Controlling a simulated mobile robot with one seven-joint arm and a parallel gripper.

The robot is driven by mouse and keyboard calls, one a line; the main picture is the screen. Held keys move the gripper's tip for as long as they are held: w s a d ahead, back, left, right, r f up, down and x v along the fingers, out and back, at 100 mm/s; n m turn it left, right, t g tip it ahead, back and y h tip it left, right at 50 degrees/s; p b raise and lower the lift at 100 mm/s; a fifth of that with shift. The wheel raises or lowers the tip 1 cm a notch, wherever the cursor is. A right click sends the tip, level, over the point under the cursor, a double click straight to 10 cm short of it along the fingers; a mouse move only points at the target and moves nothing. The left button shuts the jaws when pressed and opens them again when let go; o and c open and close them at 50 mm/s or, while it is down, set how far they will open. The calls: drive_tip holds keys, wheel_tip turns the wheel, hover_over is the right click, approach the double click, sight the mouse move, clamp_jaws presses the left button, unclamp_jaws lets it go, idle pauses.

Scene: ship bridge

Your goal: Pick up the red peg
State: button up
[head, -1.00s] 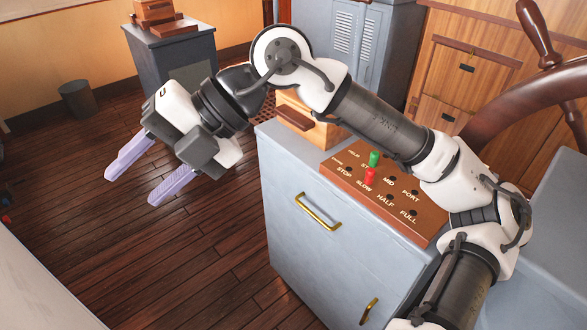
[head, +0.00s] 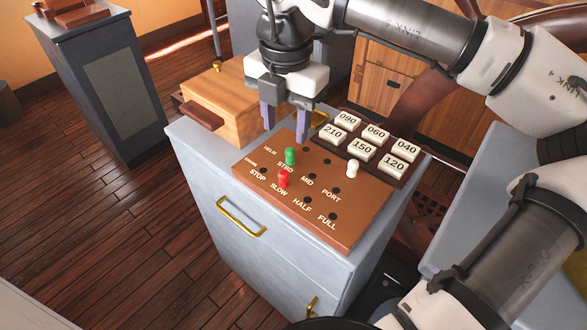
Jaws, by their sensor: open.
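The red peg (head: 283,179) stands upright in the brown peg board (head: 300,228), at the hole by the SLOW label. A green peg (head: 290,156) stands just behind it by the STBD label. My gripper (head: 285,130) points down over the far left part of the board, its two purple fingers apart and nothing between them. The fingertips appear above and behind the green and red pegs, touching neither.
A white peg (head: 353,168) stands at the board's right. A rack of white number tiles (head: 362,149) lies behind it. A wooden box (head: 220,104) is left of my gripper. All sit on a grey cabinet (head: 200,165); its front left top is bare.

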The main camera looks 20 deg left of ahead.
drive_tip(key=p, duration=0.1)
hover_over(284, 172)
drive_tip(key=f, duration=0.7)
drive_tip(key=shift+s+d+f, duration=0.15)
drive_tip(key=shift+s+f, duration=0.15)
drive_tip(key=shift+s, duration=0.1)
drive_tip(key=shift+w+a+f+p, duration=0.15)
drive_tip(key=shift+f+p, duration=0.3)
drive_tip(key=shift+f, duration=0.45)
drive_tip(key=shift+w+f+p, duration=0.15)
drive_tip(key=shift+f+p, duration=0.25)
drive_tip(key=shift+f, duration=0.45)
drive_tip(key=shift+w+a+f+p, duration=0.15)
drive_tip(key=shift+f+p, duration=0.3)
drive_tip(key=shift+f, duration=0.45)
drive_tip(key=shift+d, duration=0.1)
clamp_jaws()
